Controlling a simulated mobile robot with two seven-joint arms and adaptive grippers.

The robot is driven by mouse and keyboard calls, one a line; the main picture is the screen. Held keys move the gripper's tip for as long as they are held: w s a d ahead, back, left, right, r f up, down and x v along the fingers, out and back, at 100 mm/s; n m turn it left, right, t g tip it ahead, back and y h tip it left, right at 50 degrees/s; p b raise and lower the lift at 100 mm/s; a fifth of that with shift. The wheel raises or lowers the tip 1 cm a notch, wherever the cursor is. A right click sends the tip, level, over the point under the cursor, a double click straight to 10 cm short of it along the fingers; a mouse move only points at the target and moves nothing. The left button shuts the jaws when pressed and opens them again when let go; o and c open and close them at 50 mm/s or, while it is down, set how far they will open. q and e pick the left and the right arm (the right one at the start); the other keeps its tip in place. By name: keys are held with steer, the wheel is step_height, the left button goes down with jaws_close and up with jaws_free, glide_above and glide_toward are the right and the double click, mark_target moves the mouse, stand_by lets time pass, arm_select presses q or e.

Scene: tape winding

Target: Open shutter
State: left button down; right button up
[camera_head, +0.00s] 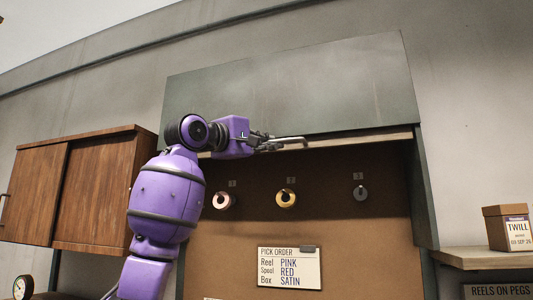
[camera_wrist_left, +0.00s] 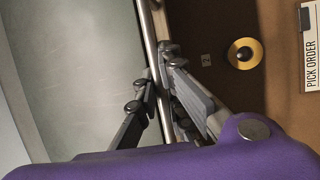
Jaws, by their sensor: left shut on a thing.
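The grey-green shutter (camera_head: 320,85) covers the upper part of the cabinet opening, with its lower edge above the pegs. A thin metal handle (camera_head: 293,140) runs along its bottom edge. My left gripper (camera_head: 272,144) is at this edge and shut on the handle. In the left wrist view, the left gripper's fingers (camera_wrist_left: 157,72) sit on either side of the metal bar (camera_wrist_left: 151,30), with the shutter (camera_wrist_left: 90,65) to the left. My right gripper is in neither view.
A pick order board (camera_head: 290,280) hangs beneath. A wooden cabinet (camera_head: 95,190) is left; a TWILL box (camera_head: 494,230) stands on the right shelf (camera_head: 465,258).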

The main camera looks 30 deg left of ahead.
arm_select(q)
steer(key=c, duration=1.9)
jaws_free()
steer(key=shift+o, duration=0.2)
steer(key=shift+s, duration=0.1)
steer(key=v, duration=1.2)
